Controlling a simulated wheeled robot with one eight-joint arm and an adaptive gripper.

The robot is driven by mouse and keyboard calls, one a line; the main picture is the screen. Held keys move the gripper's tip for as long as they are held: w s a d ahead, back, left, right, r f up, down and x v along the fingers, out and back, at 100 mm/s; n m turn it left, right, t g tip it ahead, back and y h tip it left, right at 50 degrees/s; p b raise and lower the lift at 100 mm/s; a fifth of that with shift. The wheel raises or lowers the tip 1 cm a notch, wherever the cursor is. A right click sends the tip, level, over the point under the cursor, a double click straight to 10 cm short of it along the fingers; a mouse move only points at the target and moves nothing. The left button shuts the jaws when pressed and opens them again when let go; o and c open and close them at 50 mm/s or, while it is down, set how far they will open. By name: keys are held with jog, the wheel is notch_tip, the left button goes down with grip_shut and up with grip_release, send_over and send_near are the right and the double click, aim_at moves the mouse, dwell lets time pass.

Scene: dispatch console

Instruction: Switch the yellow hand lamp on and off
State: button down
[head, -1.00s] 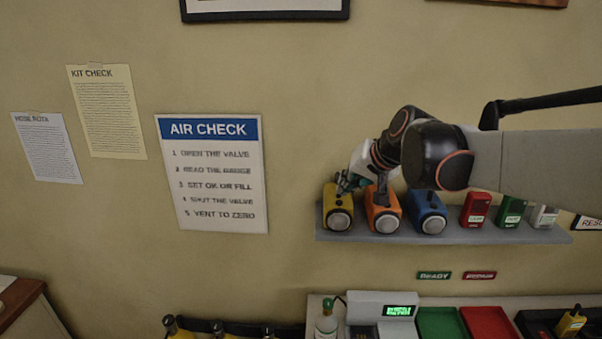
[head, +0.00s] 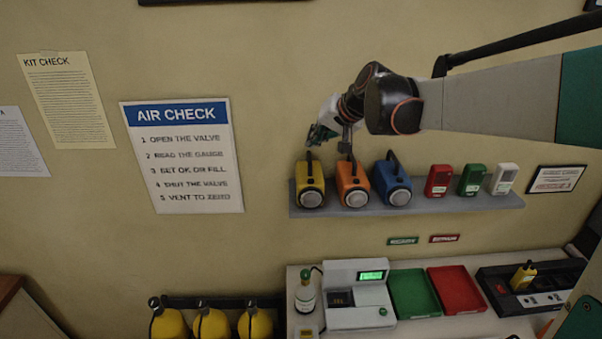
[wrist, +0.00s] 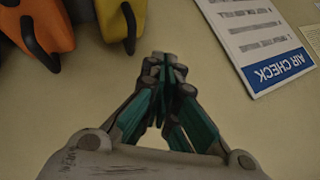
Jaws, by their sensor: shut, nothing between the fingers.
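The yellow hand lamp (head: 310,189) stands at the left end of the wall shelf, its round lens facing out and its dark handle on top. I cannot tell whether it is lit. In the wrist view part of the yellow lamp (wrist: 131,14) shows at the top. My gripper (head: 312,140) is just above the yellow lamp's handle in the head view. In the wrist view my gripper (wrist: 165,68) is shut and empty, its fingertips together and apart from the lamp.
An orange lamp (head: 352,184) and a blue lamp (head: 391,182) stand close to the right on the grey shelf (head: 450,202), then red, green and white small devices. The wall left of the shelf is bare up to the AIR CHECK sign (head: 187,165).

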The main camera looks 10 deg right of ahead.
aim_at(313, 181)
notch_tip(313, 181, down, 9)
jog(key=b, duration=0.5)
jog(key=shift+r+b, duration=0.2)
jog(key=shift+b, duration=0.1)
jog(key=shift+f, duration=0.15)
dwell(1.0)
jog(key=shift+f+b, duration=0.25)
jog(key=shift+b, duration=0.05)
jog(key=shift+s+f+b, duration=0.1)
jog(key=shift+f+b, duration=0.3)
jog(key=shift+f, duration=0.1)
dwell(0.6)
jog(key=shift+r, duration=0.2)
jog(key=shift+w+r+p, duration=0.2)
jog(key=shift+r+p, duration=0.35)
jog(key=shift+r, duration=0.15)
